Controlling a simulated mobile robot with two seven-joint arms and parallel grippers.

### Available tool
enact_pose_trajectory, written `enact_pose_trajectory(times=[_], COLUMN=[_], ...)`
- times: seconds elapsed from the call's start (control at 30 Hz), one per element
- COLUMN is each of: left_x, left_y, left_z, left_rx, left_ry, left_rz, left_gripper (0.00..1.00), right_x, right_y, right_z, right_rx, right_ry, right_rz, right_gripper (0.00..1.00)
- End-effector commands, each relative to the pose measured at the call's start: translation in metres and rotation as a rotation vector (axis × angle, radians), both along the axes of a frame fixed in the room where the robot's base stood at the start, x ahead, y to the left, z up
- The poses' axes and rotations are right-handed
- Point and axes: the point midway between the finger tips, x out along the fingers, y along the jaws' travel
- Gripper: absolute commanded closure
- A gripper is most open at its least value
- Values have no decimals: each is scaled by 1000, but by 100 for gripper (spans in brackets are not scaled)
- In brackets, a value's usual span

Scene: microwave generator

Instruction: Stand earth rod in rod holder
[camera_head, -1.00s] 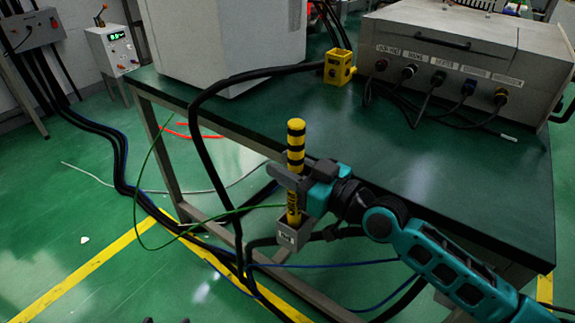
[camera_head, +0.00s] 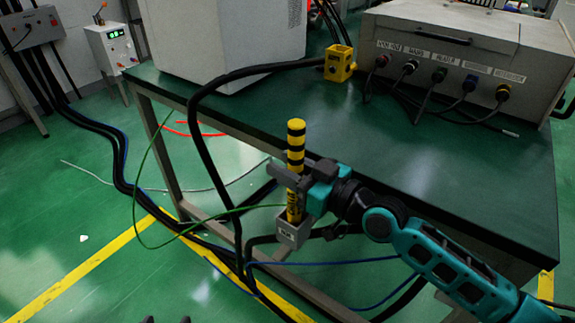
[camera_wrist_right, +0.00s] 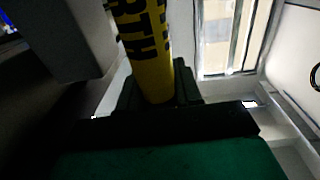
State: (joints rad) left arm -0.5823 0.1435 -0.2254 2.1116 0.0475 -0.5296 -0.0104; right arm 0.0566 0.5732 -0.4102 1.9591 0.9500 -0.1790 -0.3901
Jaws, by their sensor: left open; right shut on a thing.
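The earth rod (camera_head: 295,158) is yellow with black bands and stands about upright beside the table's front edge. My right gripper (camera_head: 288,178) is shut around its middle. The rod's lower end meets the mouth of the small grey rod holder (camera_head: 291,234) below the table top. I cannot tell how deep it sits. In the right wrist view the rod (camera_wrist_right: 146,50), with black lettering, runs down to the dark gripper (camera_wrist_right: 155,100). Only dark tips of my left gripper (camera_head: 166,320) show at the bottom edge, apart from the rod and holder.
A green-topped table (camera_head: 430,150) carries a grey connector box (camera_head: 455,55), a yellow socket block (camera_head: 340,63) and a large pale cabinet (camera_head: 225,40). Black cables (camera_head: 205,140) and a thin green wire (camera_head: 147,180) hang near the rod.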

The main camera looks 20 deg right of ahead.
Motion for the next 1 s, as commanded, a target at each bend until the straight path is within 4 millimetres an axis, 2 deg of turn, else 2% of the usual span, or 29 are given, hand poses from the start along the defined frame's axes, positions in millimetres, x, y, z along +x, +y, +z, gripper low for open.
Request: enact_pose_trajectory(times=[0.27, 0.3, 0.57, 0.93, 1.0], left_x=[0, 0, 0, -1, 0], left_y=[1, 1, 1, 1, 0], left_z=[-1, -1, -1, -2, 2], left_rx=[2, 2, 2, 3, 1], left_ry=[1, 1, 0, 10, 9], left_rz=[0, 0, 1, -2, -3], left_gripper=[37, 37, 37, 37, 37], right_x=[0, 0, 0, 0, -7], right_y=[0, 0, 0, 0, -5], right_z=[0, 0, 0, -2, -2], right_rx=[0, 0, 1, 0, -4], right_ry=[-2, -2, -1, 2, 4], right_rz=[0, 0, 0, 1, 1], right_gripper=[100, 63, 38, 36, 36])
